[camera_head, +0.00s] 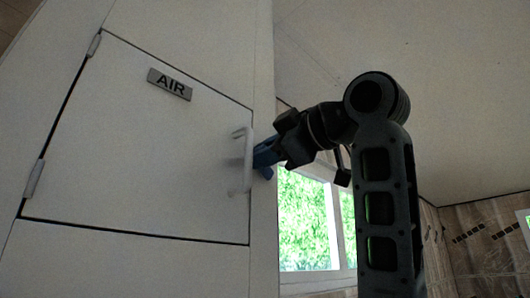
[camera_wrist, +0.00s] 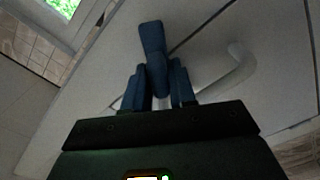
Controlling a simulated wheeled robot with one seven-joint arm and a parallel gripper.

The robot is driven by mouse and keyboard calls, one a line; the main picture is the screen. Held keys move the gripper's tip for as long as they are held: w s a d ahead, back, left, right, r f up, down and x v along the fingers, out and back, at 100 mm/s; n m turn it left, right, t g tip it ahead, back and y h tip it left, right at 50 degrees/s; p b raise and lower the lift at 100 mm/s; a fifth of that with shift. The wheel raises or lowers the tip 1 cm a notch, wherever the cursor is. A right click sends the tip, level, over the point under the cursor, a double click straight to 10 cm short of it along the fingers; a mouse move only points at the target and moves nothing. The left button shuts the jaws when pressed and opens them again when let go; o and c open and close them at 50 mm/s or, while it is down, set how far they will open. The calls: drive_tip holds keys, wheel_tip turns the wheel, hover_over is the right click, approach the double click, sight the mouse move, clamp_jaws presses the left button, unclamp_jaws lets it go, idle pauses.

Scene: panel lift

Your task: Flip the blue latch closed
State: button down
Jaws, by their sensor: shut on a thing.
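The blue latch (camera_wrist: 152,42) is on the white panel in the wrist view, and its lower part lies between my fingers. My gripper (camera_wrist: 160,88) has two blue fingers, one on each side of the latch, and is shut on it. In the head view my gripper (camera_head: 266,157) is at the right edge of the closed panel door (camera_head: 140,140), beside the white handle (camera_head: 242,162). There the latch is hard to tell from my blue fingers.
The white handle also shows in the wrist view (camera_wrist: 230,72), close to the right of my fingers. The door has an AIR label (camera_head: 169,84) and hinges on its left side. A window (camera_head: 305,220) lies behind my arm.

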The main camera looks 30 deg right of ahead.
drive_tip(key=shift+f, duration=0.1)
drive_tip(key=n, duration=0.1)
drive_tip(key=f+n+b, duration=0.1)
drive_tip(key=n, duration=0.1)
drive_tip(key=shift+s+a, duration=0.1)
drive_tip(key=shift+a, duration=0.1)
drive_tip(key=shift+a+f+n+b, duration=0.1)
drive_tip(key=shift+f+n+b, duration=0.25)
drive_tip(key=shift+n, duration=0.55)
drive_tip(key=shift+a+f+n+b, duration=0.1)
drive_tip(key=shift+f+n+b, duration=0.2)
drive_tip(key=shift+n, duration=0.6)
drive_tip(key=c, duration=1)
unclamp_jaws()
drive_tip(key=shift+c, duration=0.2)
drive_tip(key=shift+r, duration=0.1)
drive_tip(key=b+v, duration=0.2)
drive_tip(key=v, duration=0.6)
